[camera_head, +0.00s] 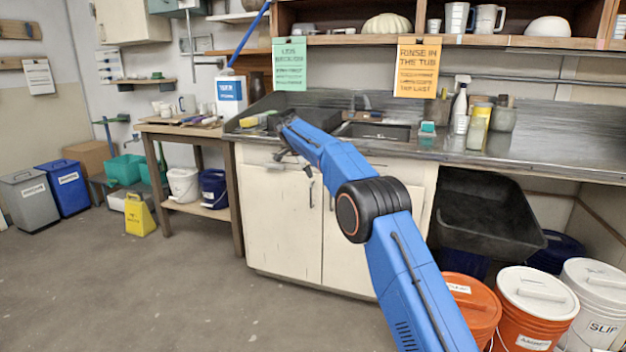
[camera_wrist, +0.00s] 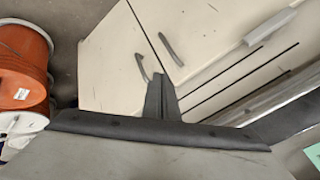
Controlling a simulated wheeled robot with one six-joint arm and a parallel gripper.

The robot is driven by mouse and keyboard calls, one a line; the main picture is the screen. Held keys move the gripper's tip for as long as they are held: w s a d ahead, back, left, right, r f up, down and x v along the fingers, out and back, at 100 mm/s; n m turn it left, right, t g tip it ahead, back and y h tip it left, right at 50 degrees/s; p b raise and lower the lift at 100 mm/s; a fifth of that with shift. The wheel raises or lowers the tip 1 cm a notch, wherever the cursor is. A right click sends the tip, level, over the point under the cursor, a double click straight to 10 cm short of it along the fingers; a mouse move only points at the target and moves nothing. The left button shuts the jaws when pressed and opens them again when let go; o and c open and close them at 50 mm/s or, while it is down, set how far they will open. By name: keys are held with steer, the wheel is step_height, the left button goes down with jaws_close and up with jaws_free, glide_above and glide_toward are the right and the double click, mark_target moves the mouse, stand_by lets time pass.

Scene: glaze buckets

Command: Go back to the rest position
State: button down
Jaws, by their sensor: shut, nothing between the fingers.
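My gripper (camera_head: 292,160) hangs at the end of my blue arm, in front of the white sink cabinet (camera_head: 262,225) and just below the counter edge. In the wrist view its dark fingers (camera_wrist: 161,92) are together, with nothing between them. The cabinet doors and their handles (camera_wrist: 140,68) show beyond the fingers. I cannot tell the exact gap between the gripper and the cabinet.
Orange buckets (camera_head: 530,310) and a white bucket (camera_head: 597,300) stand at the lower right, near a black tub (camera_head: 485,215). The floor (camera_head: 170,295) in front is clear.

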steer(key=s+d+r+n+g, duration=0.1)
steer(key=s+d+r+n, duration=0.3)
steer(key=s+d+r, duration=1)
steer(key=s+d+r+n, duration=0.1)
steer(key=s+d, duration=0.2)
steer(key=s, duration=0.3)
steer(key=s+d+n+y, duration=0.1)
steer(key=s+d, duration=0.2)
steer(key=s, duration=0.3)
steer(key=s+d+r+n, duration=0.1)
steer(key=s+d, duration=0.3)
steer(key=s, duration=0.3)
steer(key=s+d+f+n+g, duration=0.1)
steer(key=s+d, duration=0.1)
steer(key=s, duration=0.4)
steer(key=s+d+f, duration=0.2)
steer(key=s, duration=0.4)
steer(key=s+d+f+n, duration=0.1)
steer(key=s+d+f, duration=0.1)
steer(key=s+f, duration=0.4)
steer(key=s+d+f+n+y, duration=0.1)
steer(key=s+f, duration=0.5)
steer(key=s, duration=0.9)
steer(key=s+d+f+n, duration=0.2)
steer(key=s+f, duration=0.5)
steer(key=s, duration=0.4)
steer(key=shift+d+n+y, duration=0.3)
steer(key=shift+d+n, duration=0.05)
steer(key=shift+n, duration=0.25)
